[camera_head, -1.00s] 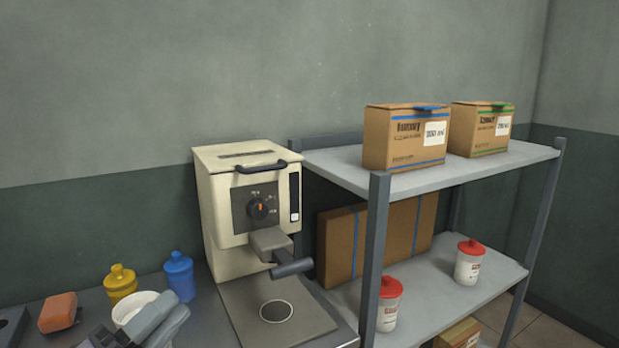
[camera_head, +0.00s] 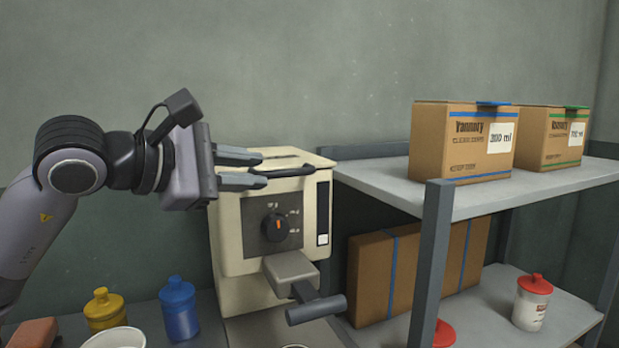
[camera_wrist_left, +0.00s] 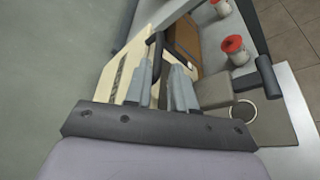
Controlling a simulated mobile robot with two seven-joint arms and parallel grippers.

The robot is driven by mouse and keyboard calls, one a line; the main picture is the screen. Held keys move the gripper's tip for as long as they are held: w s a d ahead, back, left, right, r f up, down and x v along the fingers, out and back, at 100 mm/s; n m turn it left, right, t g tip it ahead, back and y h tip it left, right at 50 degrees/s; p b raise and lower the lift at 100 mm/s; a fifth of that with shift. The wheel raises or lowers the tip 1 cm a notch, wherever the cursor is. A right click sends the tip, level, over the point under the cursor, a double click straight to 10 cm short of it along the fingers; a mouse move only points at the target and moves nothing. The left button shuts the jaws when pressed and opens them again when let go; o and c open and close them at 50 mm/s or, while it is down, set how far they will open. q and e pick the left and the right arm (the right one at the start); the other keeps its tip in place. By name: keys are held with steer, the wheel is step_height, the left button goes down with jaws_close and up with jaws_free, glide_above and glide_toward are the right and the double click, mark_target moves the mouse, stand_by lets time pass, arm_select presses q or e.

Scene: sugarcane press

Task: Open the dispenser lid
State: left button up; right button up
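The dispenser (camera_head: 230,235) is a cream machine with an orange-marked dial and a spout on its front. Its lid (camera_head: 296,158) looks shut, with a black bar handle (camera_head: 290,172) along its front edge. My left gripper (camera_head: 263,170) comes in from the left at lid height, its two grey fingers open and pointing right at the handle's left end. In the left wrist view the fingers (camera_wrist_left: 160,75) stand apart, with part of the black handle (camera_wrist_left: 158,48) showing between and beyond their tips. Whether they touch it is unclear. My right gripper is not in view.
A grey shelf (camera_head: 385,182) stands close at the dispenser's right, with cartons (camera_head: 460,140) on top and red-lidded containers (camera_head: 531,303) below. A yellow bottle (camera_head: 104,312) and a blue bottle (camera_head: 179,310) stand left of the dispenser, beneath my left arm. The space above the lid is clear.

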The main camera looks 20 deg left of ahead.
mark_target(277, 172)
arm_select(q)
steer(key=shift+w+a, duration=0.15)
steer(key=shift+w, duration=0.35)
steer(key=shift+p+x, duration=0.7)
steer(key=shift+x, duration=2.5)
steer(key=shift+s, duration=0.1)
jaws_close()
